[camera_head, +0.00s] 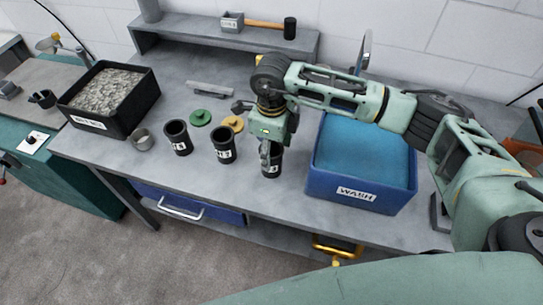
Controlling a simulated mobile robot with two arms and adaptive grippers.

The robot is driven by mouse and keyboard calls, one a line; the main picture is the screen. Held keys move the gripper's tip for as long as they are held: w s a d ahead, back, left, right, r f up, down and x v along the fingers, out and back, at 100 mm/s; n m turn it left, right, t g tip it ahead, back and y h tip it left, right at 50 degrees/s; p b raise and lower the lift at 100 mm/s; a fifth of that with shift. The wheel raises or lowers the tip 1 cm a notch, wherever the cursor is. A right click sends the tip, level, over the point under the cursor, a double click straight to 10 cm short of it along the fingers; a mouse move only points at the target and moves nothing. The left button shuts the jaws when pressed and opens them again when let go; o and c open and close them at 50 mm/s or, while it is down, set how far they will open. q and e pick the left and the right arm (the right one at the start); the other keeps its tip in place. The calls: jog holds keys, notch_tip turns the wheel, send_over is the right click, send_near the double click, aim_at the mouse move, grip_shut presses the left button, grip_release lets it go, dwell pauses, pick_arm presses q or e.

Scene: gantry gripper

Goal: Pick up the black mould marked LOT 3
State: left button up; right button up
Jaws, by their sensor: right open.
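Three black moulds with white labels stand in a row on the grey bench. The right-hand black mould (271,160) is partly hidden behind my right gripper; its label is partly covered, and what shows looks like a 3. The middle mould (223,147) and the left mould (177,138) stand to its left, apart from it. My right gripper (266,160) points down at the right-hand mould, its fingers overlapping the mould's left side and rim in the picture. It is open. Whether a finger is inside or in front of the mould cannot be told. My left gripper is out of view.
A blue tub (392,193) labelled WASH stands right of the moulds, under my right arm. A black box of grey grit (143,107), a metal ring (141,140), a green disc (201,118) and a yellow disc (233,123) lie left and behind. A mallet (270,25) rests on the shelf.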

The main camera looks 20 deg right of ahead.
notch_tip(320, 180, down, 3)
jog(key=shift+w+a+f+p, duration=0.1)
jog(key=shift+w+p, duration=0.05)
jog(key=shift+p, duration=0.2)
jog(key=shift+w, duration=0.1)
jog(key=shift+c, duration=1.1)
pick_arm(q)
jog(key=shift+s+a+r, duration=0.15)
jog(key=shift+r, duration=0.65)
pick_arm(e)
jog(key=c, duration=1)
